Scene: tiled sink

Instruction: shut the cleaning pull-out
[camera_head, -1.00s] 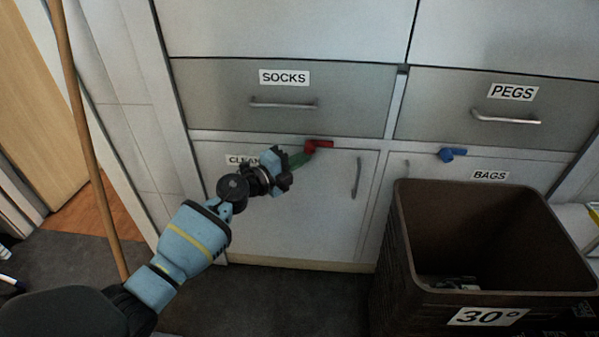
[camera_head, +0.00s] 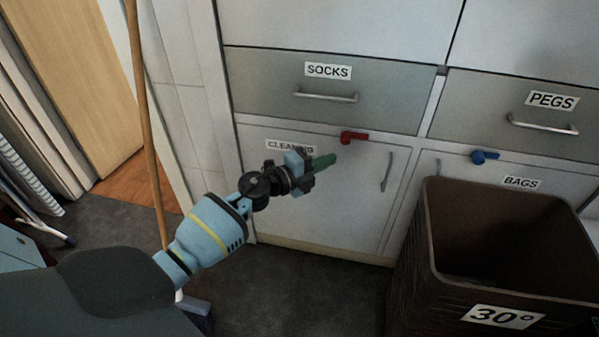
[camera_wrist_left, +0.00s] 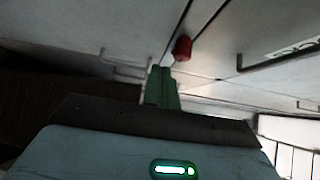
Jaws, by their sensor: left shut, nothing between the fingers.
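The cleaning pull-out (camera_head: 335,205) is a pale front below the SOCKS drawer, with a CLEANING label (camera_head: 289,147) and an upright bar handle (camera_head: 387,172) at its right. It looks flush or nearly flush with the cabinet; I cannot tell if a small gap is left. A red catch (camera_head: 354,137) sits at its top edge; it also shows in the left wrist view (camera_wrist_left: 182,47). My left gripper (camera_head: 324,161), with green fingers, is shut and empty. It is in front of the pull-out's upper part, below and left of the catch; contact is unclear. My right gripper is out of view.
A brown basket marked 30° (camera_head: 500,245) stands close at the right, before the BAGS front. A blue catch (camera_head: 484,156) is above that front. A wooden pole (camera_head: 146,120) stands at the left. Dark floor is clear below the pull-out.

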